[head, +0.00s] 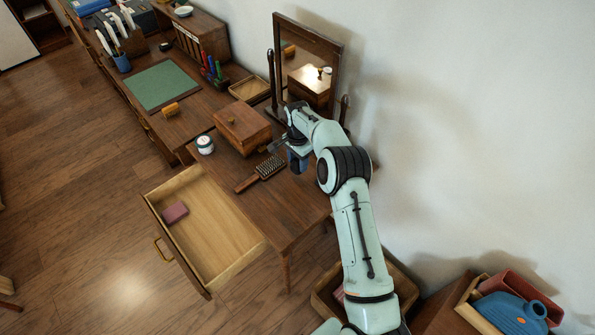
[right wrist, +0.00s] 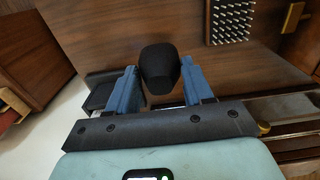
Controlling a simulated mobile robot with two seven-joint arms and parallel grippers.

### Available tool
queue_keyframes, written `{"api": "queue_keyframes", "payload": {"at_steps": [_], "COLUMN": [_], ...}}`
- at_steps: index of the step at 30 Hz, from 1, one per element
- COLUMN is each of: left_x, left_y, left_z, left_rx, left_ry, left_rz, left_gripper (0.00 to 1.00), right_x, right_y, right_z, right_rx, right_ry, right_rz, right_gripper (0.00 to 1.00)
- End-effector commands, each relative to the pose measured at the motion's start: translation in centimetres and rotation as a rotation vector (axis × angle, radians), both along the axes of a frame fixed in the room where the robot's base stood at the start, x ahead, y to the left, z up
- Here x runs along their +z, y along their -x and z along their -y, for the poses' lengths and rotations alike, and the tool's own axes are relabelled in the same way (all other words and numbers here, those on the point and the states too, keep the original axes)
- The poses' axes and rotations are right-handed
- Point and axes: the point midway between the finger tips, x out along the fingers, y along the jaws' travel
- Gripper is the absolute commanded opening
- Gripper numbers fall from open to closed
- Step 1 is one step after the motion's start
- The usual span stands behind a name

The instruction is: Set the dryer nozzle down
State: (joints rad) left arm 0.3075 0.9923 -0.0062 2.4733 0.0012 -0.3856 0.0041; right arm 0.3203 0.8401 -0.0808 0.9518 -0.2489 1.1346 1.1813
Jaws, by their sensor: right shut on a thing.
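The dryer nozzle (right wrist: 158,68) is a black, rounded piece in the right wrist view, held between the two blue fingers of my right gripper (right wrist: 161,80). In the head view my right gripper (head: 297,160) is over the back right part of the wooden dressing table (head: 290,205), in front of the mirror. The nozzle is mostly hidden there by the gripper and arm. I cannot tell whether the nozzle touches the tabletop. My left gripper is not in view.
A hairbrush (head: 262,171) lies just left of the gripper, with a wooden box (head: 241,127) and white jar (head: 205,144) beyond. The mirror (head: 308,65) stands behind. An open drawer (head: 215,225) holds a pinkish block (head: 174,212). The table's front right is bare.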

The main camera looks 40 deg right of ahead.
Motion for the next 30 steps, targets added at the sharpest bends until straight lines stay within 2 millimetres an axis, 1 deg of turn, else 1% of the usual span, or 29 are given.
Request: {"api": "queue_keyframes", "payload": {"at_steps": [1, 7, 12, 15, 22, 26, 27, 29, 30], "left_x": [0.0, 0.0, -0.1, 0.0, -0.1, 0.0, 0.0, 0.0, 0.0], "left_y": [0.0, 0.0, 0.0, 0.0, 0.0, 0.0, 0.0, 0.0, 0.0], "left_z": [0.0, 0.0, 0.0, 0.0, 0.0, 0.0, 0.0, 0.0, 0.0], "left_rx": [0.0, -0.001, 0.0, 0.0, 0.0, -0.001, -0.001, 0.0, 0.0], "left_ry": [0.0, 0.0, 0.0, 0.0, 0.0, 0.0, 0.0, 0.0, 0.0], "left_rz": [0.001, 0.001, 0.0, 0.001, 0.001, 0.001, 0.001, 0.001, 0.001], "left_gripper": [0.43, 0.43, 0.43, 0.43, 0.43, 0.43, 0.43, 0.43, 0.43], "right_x": [-0.6, -1.8, -4.5, -5.4, -5.4, -5.7, -5.7, -5.7, -5.7], "right_y": [0.0, -0.1, 0.0, -0.1, -0.1, -0.1, -0.1, -0.1, -0.1], "right_z": [0.0, 0.0, 0.0, 0.0, 0.0, -0.1, 0.0, 0.0, 0.0], "right_rx": [0.0, 0.001, -0.001, 0.0, 0.0, 0.0, 0.001, 0.001, 0.001], "right_ry": [0.0, -0.001, -0.002, 0.0, 0.0, 0.0, 0.0, 0.0, 0.0], "right_rz": [0.0, 0.001, -0.001, 0.001, 0.002, 0.001, 0.002, 0.002, 0.002], "right_gripper": [0.22, 0.22, 0.22, 0.22, 0.22, 0.22, 0.57, 0.76, 0.76]}}
